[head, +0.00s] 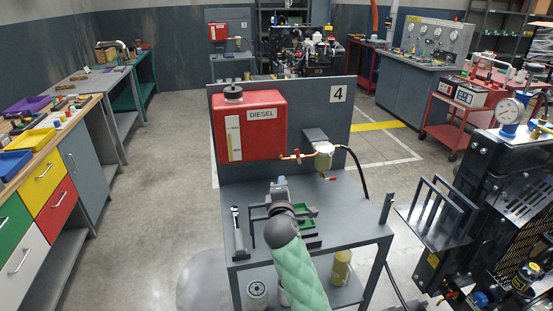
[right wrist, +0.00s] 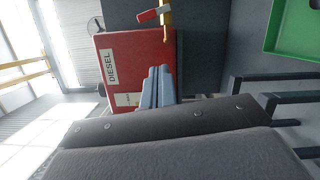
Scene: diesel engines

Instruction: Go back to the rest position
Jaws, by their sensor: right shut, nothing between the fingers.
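My right arm comes in from the bottom of the head view in a green sleeve. My right gripper (head: 279,184) is over the grey stand table, in front of the red diesel tank (head: 262,112). In the right wrist view its fingers (right wrist: 157,88) are together with nothing between them, and the diesel tank (right wrist: 140,65) appears sideways beyond them. My left gripper is not in view.
The stand table (head: 352,220) carries a ratchet tool (head: 238,232) on the left and a green tray (head: 306,211) beside my wrist. A fuel filter (head: 323,156) hangs from the panel. An engine (head: 510,180) stands close on the right. Floor at left is clear.

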